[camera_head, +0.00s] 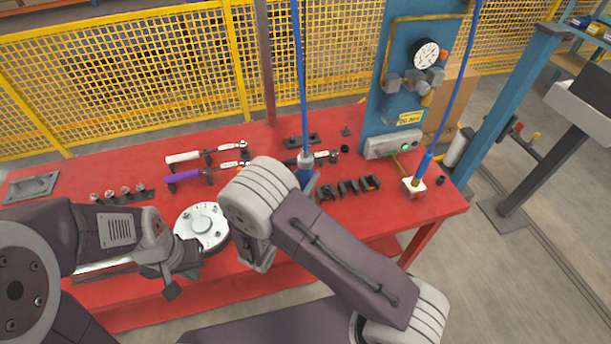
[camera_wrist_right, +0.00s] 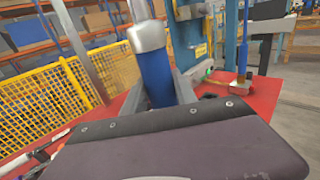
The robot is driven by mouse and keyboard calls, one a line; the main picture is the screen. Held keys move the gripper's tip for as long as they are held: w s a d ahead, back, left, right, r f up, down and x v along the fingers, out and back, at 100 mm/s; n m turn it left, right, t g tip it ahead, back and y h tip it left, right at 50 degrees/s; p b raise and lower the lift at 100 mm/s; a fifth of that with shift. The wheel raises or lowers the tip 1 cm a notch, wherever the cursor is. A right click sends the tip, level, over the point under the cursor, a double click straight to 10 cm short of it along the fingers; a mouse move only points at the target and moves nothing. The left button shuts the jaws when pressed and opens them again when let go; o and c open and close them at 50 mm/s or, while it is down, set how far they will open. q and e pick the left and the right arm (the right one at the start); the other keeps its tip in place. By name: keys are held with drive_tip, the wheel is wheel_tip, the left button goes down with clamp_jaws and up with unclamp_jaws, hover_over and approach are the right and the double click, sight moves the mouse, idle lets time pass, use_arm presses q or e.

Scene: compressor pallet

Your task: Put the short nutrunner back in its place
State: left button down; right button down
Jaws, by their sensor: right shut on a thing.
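A blue nutrunner with a grey top (camera_head: 305,172) hangs upright on a blue hose over the red table. It also shows in the right wrist view (camera_wrist_right: 156,76), between the fingers of my right gripper (camera_wrist_right: 172,92). That gripper is shut on it; in the head view my right arm hides most of the gripper and the tool's lower end. A second blue tool on a hose (camera_head: 425,163) stands at a white block (camera_head: 412,187) near the table's right end. I cannot tell from its length which tool is the short one. My left gripper (camera_head: 172,284) is low over the table's front, its jaw gap unclear.
Black holders (camera_head: 348,187) stand right of the held tool. Torque wrenches (camera_head: 205,174) lie on racks to the left. A round flanged part (camera_head: 202,227) lies between my arms. A blue panel with a gauge (camera_head: 426,54) rises at the back right. The red table (camera_head: 440,205) is bare at its right front.

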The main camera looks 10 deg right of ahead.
drive_tip(key=shift+f+b, duration=0.35)
drive_tip(key=shift+f, duration=0.05)
drive_tip(key=c, duration=0.9)
unclamp_jaws()
drive_tip(key=shift+f, duration=0.1)
drive_tip(key=b+v, duration=0.2)
drive_tip(key=v, duration=0.7)
